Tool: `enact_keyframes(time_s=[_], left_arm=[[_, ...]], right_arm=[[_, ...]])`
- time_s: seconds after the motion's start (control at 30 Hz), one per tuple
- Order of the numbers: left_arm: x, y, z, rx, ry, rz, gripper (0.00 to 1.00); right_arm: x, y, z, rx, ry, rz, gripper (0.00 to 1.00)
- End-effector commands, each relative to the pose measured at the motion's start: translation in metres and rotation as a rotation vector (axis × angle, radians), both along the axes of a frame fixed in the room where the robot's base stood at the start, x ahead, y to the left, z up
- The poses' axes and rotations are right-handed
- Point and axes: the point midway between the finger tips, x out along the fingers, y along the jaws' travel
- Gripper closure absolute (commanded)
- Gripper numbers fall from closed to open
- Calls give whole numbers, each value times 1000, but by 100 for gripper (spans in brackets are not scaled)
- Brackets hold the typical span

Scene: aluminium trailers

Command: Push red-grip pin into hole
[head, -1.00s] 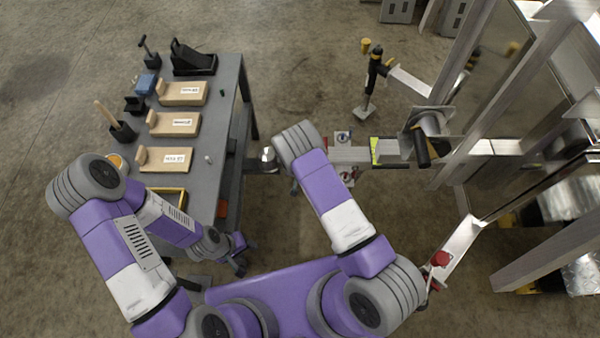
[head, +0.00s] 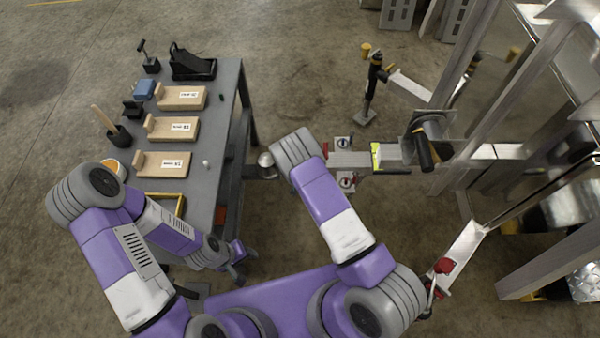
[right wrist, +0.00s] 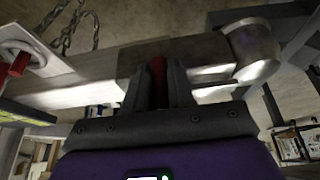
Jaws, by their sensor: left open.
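In the right wrist view, a red grip (right wrist: 159,80) stands between the two dark fingers of my right gripper (right wrist: 158,90), which look closed on its sides. A metal trailer tongue (right wrist: 90,90) with a rounded coupler end (right wrist: 252,50) lies just beyond the fingers. The pin's shaft and the hole are hidden. In the head view the tongue (head: 350,159) shows right of my right arm, which hides the right gripper. My left gripper (head: 235,265) is open and empty, low beside the workbench.
The grey workbench (head: 217,125) at left holds wooden blocks (head: 175,129) and several tools. A jack (head: 372,80) and a winch (head: 425,150) stand by the tongue. Another red part (right wrist: 20,62) is on a plate at left in the wrist view. Trailer frames fill the right.

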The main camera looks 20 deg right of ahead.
Motion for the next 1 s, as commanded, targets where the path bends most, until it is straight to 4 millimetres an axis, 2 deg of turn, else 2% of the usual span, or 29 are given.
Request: enact_keyframes(time_s=[0.03, 0.2, 0.53, 0.8, 1.0], left_arm=[[0, 0, 0, 0, 0, 0, 54], [0, 0, 0, 0, 0, 0, 54], [0, 0, 3, 0, 0, 0, 54], [0, 0, 24, 0, 0, 0, 54], [0, 0, 32, 0, 0, 0, 54]], right_arm=[[0, 0, 0, 0, -1, 0, 71], [0, 0, 0, 0, 0, 0, 47], [-2, 1, 5, 0, 0, -1, 47], [-16, 7, 47, 1, -1, -1, 47], [-25, 10, 68, 0, 0, 0, 47]])
